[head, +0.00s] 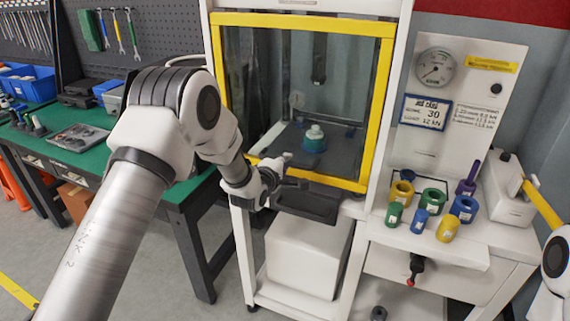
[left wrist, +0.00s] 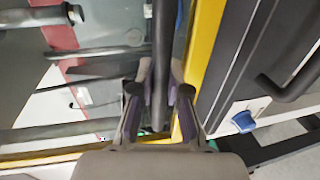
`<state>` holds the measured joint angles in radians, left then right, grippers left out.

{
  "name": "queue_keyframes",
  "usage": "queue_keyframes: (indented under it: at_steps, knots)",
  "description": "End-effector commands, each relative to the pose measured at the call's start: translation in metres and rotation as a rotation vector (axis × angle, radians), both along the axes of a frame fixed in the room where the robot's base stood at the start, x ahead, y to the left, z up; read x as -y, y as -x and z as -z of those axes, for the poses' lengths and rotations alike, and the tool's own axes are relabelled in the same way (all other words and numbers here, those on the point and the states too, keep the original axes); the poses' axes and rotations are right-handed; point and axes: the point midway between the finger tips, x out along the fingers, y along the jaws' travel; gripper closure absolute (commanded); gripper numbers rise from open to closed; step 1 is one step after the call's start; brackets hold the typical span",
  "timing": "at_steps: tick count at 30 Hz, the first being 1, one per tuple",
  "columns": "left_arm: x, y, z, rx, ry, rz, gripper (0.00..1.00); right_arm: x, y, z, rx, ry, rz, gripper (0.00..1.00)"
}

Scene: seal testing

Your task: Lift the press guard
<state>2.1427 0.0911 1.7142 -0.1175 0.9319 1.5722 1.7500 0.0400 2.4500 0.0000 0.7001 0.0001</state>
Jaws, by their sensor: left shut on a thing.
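The press guard (head: 383,75) is a clear panel in a yellow frame on the front of the white press cabinet. It is down, covering the front opening. My left gripper (head: 283,180) is at its lower yellow edge in the head view. In the left wrist view, the gripper (left wrist: 160,95) is shut on a dark bar (left wrist: 162,45), which looks like the guard handle, beside the yellow frame (left wrist: 204,40). Behind the panel, a teal part with a white top (head: 314,138) stands under the dark press ram (head: 319,60). My right gripper is out of view.
Several coloured rings and cylinders stand on the white shelf (head: 420,240) to the right, below a gauge panel (head: 440,100). A green-topped bench (head: 60,150) with blue bins (head: 30,80) is at left. A dark tray (head: 305,203) juts out below the guard.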

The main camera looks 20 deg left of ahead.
Motion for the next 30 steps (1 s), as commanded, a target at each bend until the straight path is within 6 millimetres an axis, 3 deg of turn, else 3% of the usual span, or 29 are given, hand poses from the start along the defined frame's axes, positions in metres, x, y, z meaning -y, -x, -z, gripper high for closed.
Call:
queue_keyframes:
  at_steps: [8,21,27,30]
  knots:
    - [0.000,-0.002,-0.068,0.012,0.000,0.000,1.00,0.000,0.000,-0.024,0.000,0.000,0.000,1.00]
    - [0.000,-0.002,-0.204,0.011,0.000,-0.001,1.00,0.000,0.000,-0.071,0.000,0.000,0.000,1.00]
    - [0.000,-0.001,-0.242,0.010,0.000,0.000,1.00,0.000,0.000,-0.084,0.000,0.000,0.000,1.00]
    - [0.000,-0.001,-0.252,0.008,0.000,0.000,1.00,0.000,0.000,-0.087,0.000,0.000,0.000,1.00]
